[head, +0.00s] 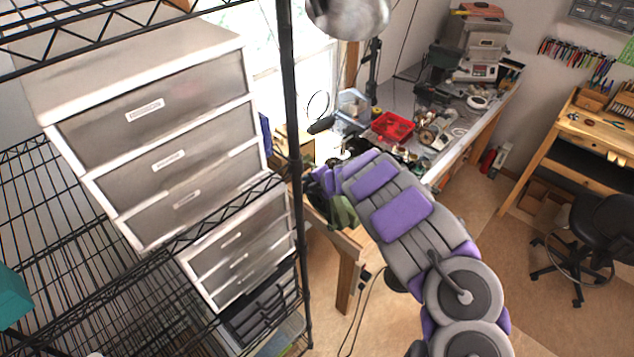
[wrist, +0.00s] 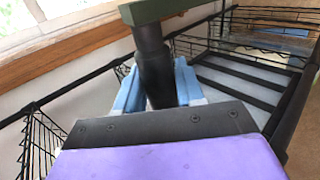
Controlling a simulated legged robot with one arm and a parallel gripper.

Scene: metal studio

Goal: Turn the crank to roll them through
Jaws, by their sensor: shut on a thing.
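In the wrist view, my gripper (wrist: 157,92) has its light blue fingers on either side of a black upright handle (wrist: 153,55) and is shut on it. A dark green bar (wrist: 165,9) crosses the top of the handle; together they look like the crank. Rollers and anything between them cannot be made out. In the head view, my purple and grey arm reaches to the bench by the window and hides my gripper. A dark green part (head: 343,211) shows just left of the arm's far end; I cannot tell whether it belongs to the crank.
A black wire shelf (head: 60,215) with white drawer units (head: 160,130) fills the left. The workbench (head: 402,92) holds a red tray (head: 392,127) and several tools. A black stool (head: 600,235) stands at the right. The floor between is mostly clear.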

